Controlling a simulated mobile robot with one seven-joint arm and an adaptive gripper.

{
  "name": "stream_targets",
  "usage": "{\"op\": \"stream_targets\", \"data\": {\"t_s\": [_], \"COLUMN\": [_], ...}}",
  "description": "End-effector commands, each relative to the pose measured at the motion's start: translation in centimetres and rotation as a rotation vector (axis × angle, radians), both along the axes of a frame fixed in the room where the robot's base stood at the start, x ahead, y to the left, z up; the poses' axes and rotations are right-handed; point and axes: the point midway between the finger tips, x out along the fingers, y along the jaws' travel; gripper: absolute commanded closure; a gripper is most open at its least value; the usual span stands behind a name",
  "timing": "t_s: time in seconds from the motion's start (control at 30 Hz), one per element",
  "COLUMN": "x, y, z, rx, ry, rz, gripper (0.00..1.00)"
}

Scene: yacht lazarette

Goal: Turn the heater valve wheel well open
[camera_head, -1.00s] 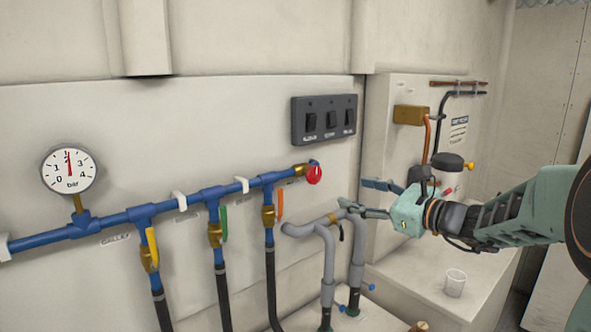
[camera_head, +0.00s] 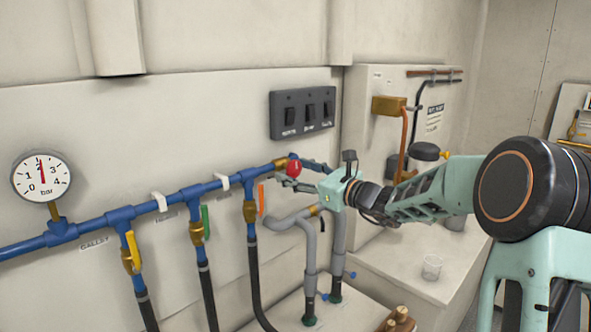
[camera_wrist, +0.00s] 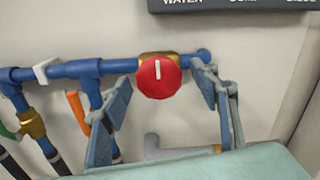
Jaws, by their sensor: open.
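The red valve wheel (camera_head: 293,167) sits at the right end of the blue pipe, on a brass body. In the wrist view the wheel (camera_wrist: 158,78) faces me, with a white mark standing upright at its top. My gripper (camera_head: 304,174) is open at the wheel in the head view. In the wrist view its two fingers (camera_wrist: 163,98) stand to the left and right of the wheel, with gaps on both sides. I cannot tell how far their tips are from the wheel in depth.
A blue manifold pipe (camera_head: 120,214) carries a pressure gauge (camera_head: 41,177) and yellow, green and orange lever valves. A black switch panel (camera_head: 303,114) hangs above. Grey pipes (camera_head: 311,262) rise below my gripper.

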Motion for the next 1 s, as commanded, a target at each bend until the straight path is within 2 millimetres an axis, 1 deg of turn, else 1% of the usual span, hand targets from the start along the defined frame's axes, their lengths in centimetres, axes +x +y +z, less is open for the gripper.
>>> {"op": "stream_targets", "data": {"t_s": [0.33, 0.7, 1.0], "x": [0.3, 0.27, 0.28], "y": [0.24, 0.22, 0.21], "z": [-0.04, -0.03, -0.26], "rx": [0.0, 0.0, -0.024], "ry": [0.0, 0.0, -0.026], "rz": [-0.001, -0.001, -0.001], "gripper": [0.45, 0.86, 0.86]}}
